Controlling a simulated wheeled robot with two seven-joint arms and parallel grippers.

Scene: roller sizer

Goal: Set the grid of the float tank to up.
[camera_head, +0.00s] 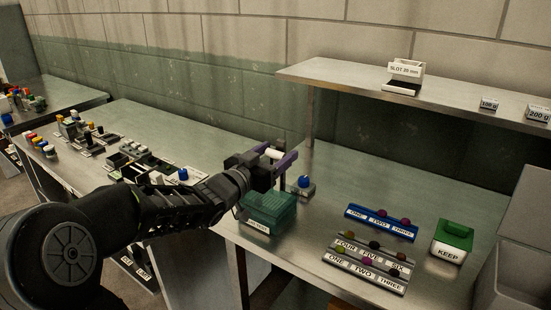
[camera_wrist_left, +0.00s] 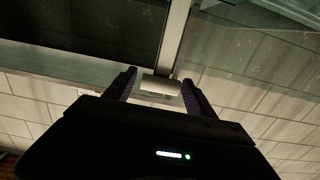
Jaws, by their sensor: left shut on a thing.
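The float tank (camera_head: 268,212) is a green box with a white label on its front, standing near the front left corner of the right-hand table. My left gripper (camera_head: 273,156) is above the tank, shut on a pale, short bar-like handle (camera_head: 274,153). The handle also shows between the two dark fingers in the left wrist view (camera_wrist_left: 161,85). The grid itself is hard to make out, as my gripper and wrist cover part of the space over the tank. My right gripper is in neither view.
A blue-knobbed block (camera_head: 305,186) stands just right of the tank. A blue rack (camera_head: 380,222), grey racks (camera_head: 366,268) and a green-topped KEEP box (camera_head: 452,240) lie farther right. A shelf (camera_head: 340,77) hangs behind. The table between tank and racks is clear.

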